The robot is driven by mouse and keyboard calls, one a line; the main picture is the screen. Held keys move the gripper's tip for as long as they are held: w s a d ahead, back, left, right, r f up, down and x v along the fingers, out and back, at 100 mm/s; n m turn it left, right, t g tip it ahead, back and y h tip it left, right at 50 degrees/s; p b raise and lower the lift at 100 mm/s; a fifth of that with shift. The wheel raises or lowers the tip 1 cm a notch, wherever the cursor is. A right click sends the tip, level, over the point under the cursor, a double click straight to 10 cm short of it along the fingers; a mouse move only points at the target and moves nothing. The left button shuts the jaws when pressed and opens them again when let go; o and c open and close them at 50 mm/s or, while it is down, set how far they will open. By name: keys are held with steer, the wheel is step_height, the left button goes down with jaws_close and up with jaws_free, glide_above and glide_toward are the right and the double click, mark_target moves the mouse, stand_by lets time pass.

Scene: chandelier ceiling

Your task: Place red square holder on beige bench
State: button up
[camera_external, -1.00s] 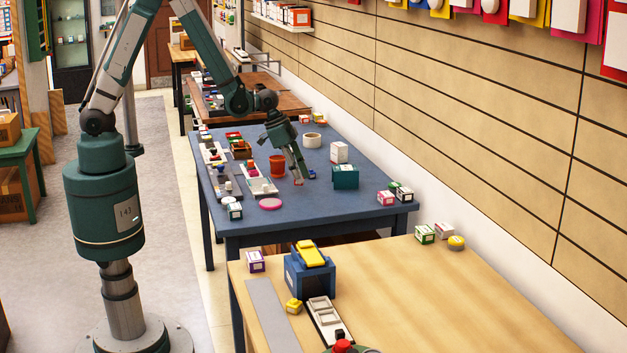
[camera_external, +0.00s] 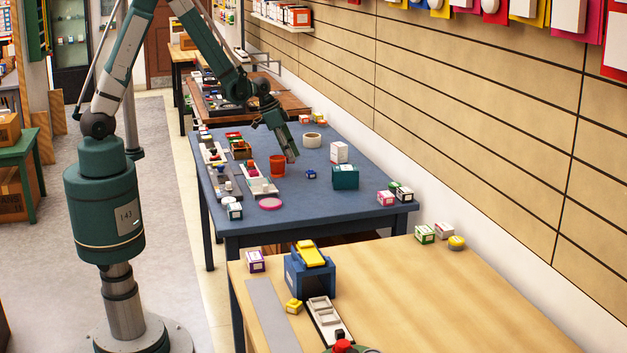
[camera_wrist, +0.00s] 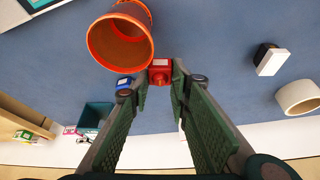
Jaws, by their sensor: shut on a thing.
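The red square holder (camera_wrist: 159,72) is between my fingertips in the wrist view. My gripper (camera_wrist: 160,84) is shut on it. In the external view my gripper (camera_external: 292,157) points down over the blue table (camera_external: 320,205), just right of the orange-red cup (camera_external: 277,166); the holder cannot be made out there. The beige bench (camera_external: 440,300) stands in the foreground, nearer the camera than the blue table.
A small blue item (camera_external: 311,174) lies near my gripper, with a teal box (camera_external: 345,177) to its right. On the bench are a blue holder (camera_external: 311,277), a white tray (camera_external: 325,318) and small boxes. The bench's middle and right are clear.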

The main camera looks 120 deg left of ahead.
steer(key=s+a, duration=0.2)
steer(key=s, duration=0.1)
steer(key=shift+a+f+n+b, duration=0.15)
steer(key=shift+f+n+b, duration=0.05)
steer(key=shift+n+b, duration=0.1)
steer(key=s+a, duration=0.1)
steer(key=s, duration=0.2)
steer(key=s+a+r+n+p, duration=0.1)
steer(key=s, duration=0.3)
steer(key=s+r+n+y, duration=0.1)
steer(key=s, duration=0.3)
steer(key=shift+s+a+g, duration=0.15)
steer(key=shift+a+g, duration=0.25)
steer(key=shift+f, duration=0.1)
steer(key=shift+f+b, duration=0.85)
steer(key=shift+f, duration=0.95)
steer(key=shift+w+f, duration=0.25)
steer(key=shift+f, duration=0.4)
steer(key=shift+f+b, duration=0.2)
steer(key=shift+b, duration=0.25)
steer(key=o, duration=0.8)
